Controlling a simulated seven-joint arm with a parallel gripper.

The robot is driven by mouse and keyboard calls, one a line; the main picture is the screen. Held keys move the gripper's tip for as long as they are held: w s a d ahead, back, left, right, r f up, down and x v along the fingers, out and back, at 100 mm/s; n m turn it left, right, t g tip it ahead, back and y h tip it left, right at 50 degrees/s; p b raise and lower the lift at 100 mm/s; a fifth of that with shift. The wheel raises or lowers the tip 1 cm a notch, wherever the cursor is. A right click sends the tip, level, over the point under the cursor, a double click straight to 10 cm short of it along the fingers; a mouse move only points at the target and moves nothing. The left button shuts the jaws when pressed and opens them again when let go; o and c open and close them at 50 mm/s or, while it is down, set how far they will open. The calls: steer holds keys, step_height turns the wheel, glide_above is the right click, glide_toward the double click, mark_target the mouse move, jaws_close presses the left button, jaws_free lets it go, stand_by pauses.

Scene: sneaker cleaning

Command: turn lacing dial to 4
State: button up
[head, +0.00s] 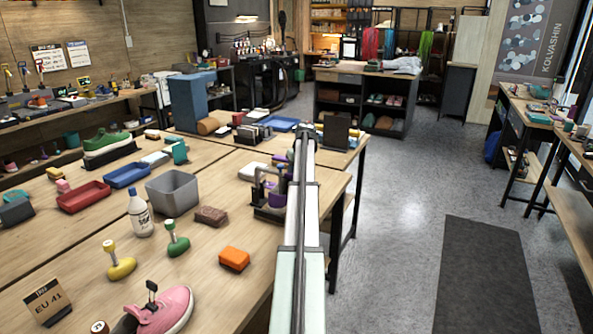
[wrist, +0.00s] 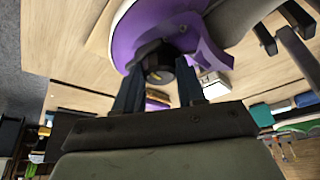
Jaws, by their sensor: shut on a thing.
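The lacing dial (wrist: 155,57) is a small dark round knob on a purple item (wrist: 140,30) that looks like a shoe, in the wrist view. My gripper (wrist: 159,75) has its two dark fingers on either side of the dial and is shut on it. Any number or mark on the dial cannot be read. In the head view the purple item (head: 282,182) is by a dark stand at the right edge of the near workbench. My arm covers part of it and hides the gripper and the dial there.
On the workbench (head: 200,270) stand an orange block (head: 234,259), a brown brush (head: 210,216), a grey bin (head: 172,192), a white bottle (head: 140,213) and a pink sneaker (head: 165,309). Open floor (head: 400,215) lies to the right, with a dark mat (head: 485,275).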

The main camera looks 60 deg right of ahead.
stand_by(0.4)
steer(key=o, duration=0.8)
steer(key=v, duration=1.3)
steer(key=shift+r, duration=0.4)
steer(key=shift+s, duration=0.15)
